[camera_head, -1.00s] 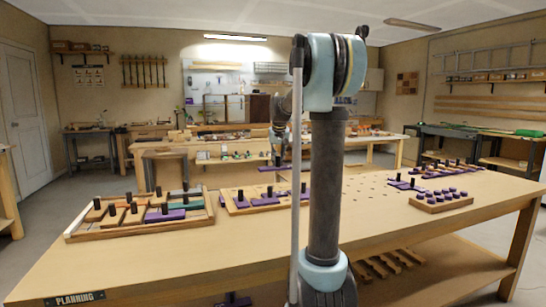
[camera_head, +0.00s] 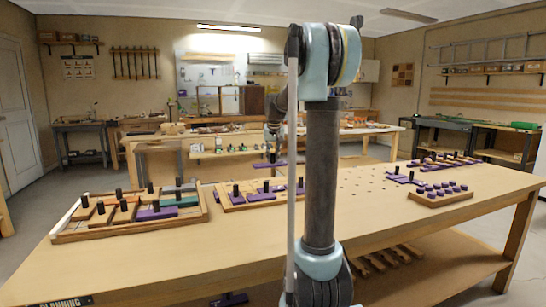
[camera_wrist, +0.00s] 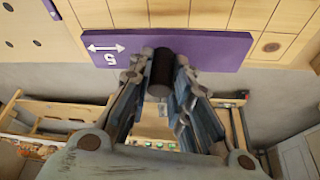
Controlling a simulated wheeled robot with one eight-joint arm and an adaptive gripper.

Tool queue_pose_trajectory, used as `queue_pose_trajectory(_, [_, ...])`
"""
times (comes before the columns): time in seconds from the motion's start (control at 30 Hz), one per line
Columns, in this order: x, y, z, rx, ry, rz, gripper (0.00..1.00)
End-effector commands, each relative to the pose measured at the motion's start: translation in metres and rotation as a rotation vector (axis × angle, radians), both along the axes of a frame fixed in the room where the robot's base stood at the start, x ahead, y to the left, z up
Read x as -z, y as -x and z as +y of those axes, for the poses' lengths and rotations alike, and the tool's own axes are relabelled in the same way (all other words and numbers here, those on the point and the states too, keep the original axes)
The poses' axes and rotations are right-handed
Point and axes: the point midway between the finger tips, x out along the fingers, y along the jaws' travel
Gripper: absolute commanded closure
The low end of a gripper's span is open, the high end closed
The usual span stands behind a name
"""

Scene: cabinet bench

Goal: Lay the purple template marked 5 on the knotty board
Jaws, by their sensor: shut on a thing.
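The purple template marked 5 (camera_wrist: 215,50) lies across the upper part of the wrist view, with a white 5 and double arrow at its left end. My gripper (camera_wrist: 162,75) is shut on its black knob. In the head view the template (camera_head: 270,165) hangs level above the far side of the bench, below my gripper (camera_head: 273,143). A pale wooden board (camera_wrist: 200,14) with seams and a dark knot shows beyond the template in the wrist view, partly covered by it. Whether they touch is not clear. I cannot tell surely which head-view board it is.
The bench (camera_head: 370,225) carries a framed tray (camera_head: 75,238) with knobbed pieces at left and a board (camera_head: 232,207) with purple templates in the middle. A rack of purple knobs (camera_head: 440,198) and more purple templates (camera_head: 405,178) stand at right. The front middle is bare.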

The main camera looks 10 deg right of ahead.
Motion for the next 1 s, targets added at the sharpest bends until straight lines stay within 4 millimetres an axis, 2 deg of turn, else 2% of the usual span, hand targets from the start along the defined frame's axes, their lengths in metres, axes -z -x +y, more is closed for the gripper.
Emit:
queue_pose_trajectory(0.37, [0.007,0.000,0.000,0.000,0.000,0.000,1.00])
queue_pose_trajectory(1.0, [0.063,0.000,0.000,0.000,0.000,0.000,1.00])
